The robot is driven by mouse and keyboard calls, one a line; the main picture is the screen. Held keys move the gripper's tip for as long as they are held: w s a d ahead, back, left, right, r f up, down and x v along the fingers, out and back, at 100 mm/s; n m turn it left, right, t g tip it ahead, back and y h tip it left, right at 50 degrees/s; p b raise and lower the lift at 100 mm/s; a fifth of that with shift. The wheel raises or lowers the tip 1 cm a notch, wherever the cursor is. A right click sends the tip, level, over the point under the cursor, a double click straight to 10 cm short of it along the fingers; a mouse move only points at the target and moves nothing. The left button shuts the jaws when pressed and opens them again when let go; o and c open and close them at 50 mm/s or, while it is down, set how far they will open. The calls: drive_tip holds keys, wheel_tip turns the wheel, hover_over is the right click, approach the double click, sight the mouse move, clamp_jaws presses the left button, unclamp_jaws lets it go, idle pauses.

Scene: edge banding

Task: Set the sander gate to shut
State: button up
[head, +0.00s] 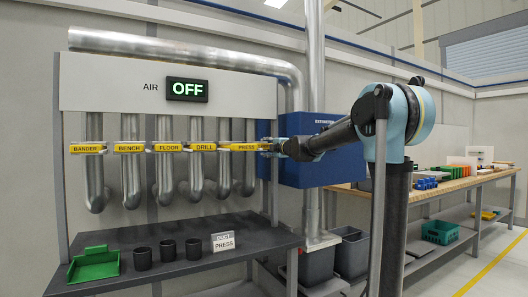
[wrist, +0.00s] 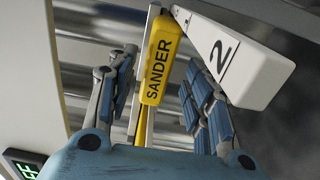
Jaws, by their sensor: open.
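The yellow sander gate handle (wrist: 160,60), lettered SANDER, shows in the wrist view between the two blue-padded fingers of my gripper (wrist: 160,88). The fingers are open, one on each side of the handle, with gaps visible. I cannot tell whether the gate is open or shut. In the head view my gripper (head: 275,147) is at the right end of the row of gates, just right of the PRESS gate (head: 245,147). The SANDER label cannot be made out there.
Yellow BANDER (head: 87,148), BENCH (head: 129,148), FLOOR (head: 168,147) and DRILL (head: 203,147) gates line up leftward. A white block marked 2 (wrist: 245,58) is close by the right finger. The AIR sign (head: 187,90) reads OFF. A dark shelf (head: 200,255) below holds cups and a green tray.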

drive_tip(key=v, duration=0.6)
drive_tip(key=shift+s, duration=0.2)
drive_tip(key=shift+d, duration=0.15)
